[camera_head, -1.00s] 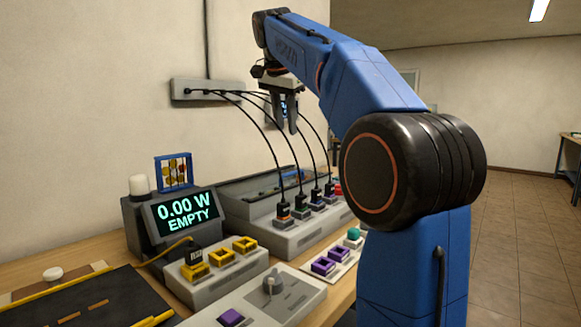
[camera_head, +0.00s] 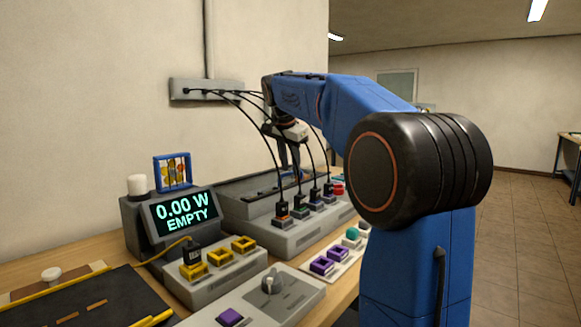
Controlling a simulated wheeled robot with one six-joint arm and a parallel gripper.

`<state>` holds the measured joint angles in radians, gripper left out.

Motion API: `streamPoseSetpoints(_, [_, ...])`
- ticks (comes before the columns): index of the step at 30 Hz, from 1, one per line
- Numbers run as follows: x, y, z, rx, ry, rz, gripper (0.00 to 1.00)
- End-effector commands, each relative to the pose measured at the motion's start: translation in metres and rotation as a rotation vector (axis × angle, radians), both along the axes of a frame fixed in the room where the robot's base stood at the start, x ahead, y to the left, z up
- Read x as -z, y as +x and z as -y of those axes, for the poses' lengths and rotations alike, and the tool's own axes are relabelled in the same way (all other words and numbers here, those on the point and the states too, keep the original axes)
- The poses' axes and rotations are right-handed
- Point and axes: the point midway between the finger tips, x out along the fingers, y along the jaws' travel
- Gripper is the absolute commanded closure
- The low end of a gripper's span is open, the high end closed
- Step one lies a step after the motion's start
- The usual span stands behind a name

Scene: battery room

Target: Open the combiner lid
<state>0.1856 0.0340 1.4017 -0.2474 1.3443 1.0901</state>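The combiner (camera_head: 300,236) is a long grey unit on the bench, with several black plugs in coloured sockets along its front. My gripper (camera_head: 290,166) points down above the rear part, behind the cables. Its fingers are small and partly covered by the cables, so their gap is unclear. I cannot tell whether they touch the lid.
Several black cables hang from a grey wall strip (camera_head: 205,90) to the plugs, close around my gripper. A display (camera_head: 182,212) reads "0.00 W EMPTY". A grey block with yellow sockets (camera_head: 218,258), a knob panel (camera_head: 268,300) and a purple-socket panel (camera_head: 335,258) stand in front.

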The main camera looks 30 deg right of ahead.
Motion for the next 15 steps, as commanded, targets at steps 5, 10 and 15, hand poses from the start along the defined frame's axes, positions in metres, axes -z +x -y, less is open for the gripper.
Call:
streamPoseSetpoints(5, [0.004,0.0011,0.0014,0.0,0.0,0.0,0.71])
streamPoseSetpoints(10, [0.0039,0.0012,0.0013,0.0,0.0,0.0,0.71])
streamPoseSetpoints(15, [0.0039,0.0011,0.0012,0.0,0.0,0.0,1.0])
